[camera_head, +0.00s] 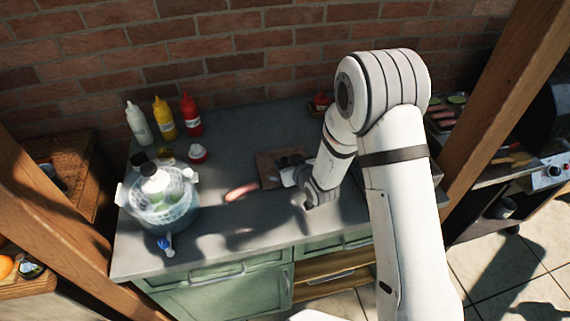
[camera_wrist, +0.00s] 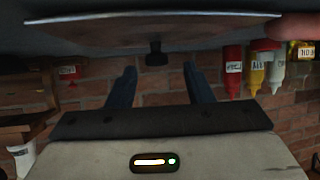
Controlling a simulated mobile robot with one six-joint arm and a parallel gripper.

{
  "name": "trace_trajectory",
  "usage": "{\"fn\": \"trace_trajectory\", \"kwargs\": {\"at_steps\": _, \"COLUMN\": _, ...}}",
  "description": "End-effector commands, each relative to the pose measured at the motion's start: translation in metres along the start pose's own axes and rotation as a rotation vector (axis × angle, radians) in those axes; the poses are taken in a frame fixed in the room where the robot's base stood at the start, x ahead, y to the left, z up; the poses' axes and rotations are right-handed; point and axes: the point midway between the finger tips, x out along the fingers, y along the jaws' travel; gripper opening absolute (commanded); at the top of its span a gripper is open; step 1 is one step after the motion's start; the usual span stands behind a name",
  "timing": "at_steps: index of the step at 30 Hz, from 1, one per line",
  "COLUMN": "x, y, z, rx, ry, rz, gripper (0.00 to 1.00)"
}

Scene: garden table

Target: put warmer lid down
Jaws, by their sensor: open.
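The warmer lid appears to be the thin plate with a black knob (camera_wrist: 156,55) in the wrist view, where the scene shows upside down. The plate (camera_wrist: 110,32) lies at or very close to the grey counter, knob side up. In the head view it seems to be the brownish square (camera_head: 267,170) on the counter, partly hidden by my gripper (camera_head: 290,168). My gripper's blue fingers (camera_wrist: 162,78) are apart, one on each side of the knob, with gaps between. The fingertips stop a little short of the knob. The warmer itself I cannot make out for sure.
A sausage (camera_head: 242,191) lies just left of the plate. A clear-sided pot (camera_head: 160,205) stands at the counter's left. White, yellow (camera_head: 164,117) and red (camera_head: 191,114) bottles stand near the brick wall. The counter's front middle (camera_head: 270,235) is clear.

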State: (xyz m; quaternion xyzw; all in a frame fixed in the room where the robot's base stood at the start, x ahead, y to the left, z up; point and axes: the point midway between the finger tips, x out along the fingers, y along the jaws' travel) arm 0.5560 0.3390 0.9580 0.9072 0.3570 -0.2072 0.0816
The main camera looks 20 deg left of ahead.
Motion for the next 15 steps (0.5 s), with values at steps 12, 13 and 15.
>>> {"fn": "trace_trajectory", "kwargs": {"at_steps": 12, "x": 0.037, "y": 0.003, "z": 0.001, "rx": 0.001, "ry": 0.001, "rz": 0.002, "gripper": 0.47}}
{"fn": "trace_trajectory", "kwargs": {"at_steps": 13, "x": 0.037, "y": 0.003, "z": 0.001, "rx": 0.001, "ry": 0.001, "rz": 0.002, "gripper": 0.47}}
{"fn": "trace_trajectory", "kwargs": {"at_steps": 15, "x": 0.037, "y": 0.004, "z": 0.001, "rx": 0.001, "ry": 0.000, "rz": 0.002, "gripper": 0.47}}
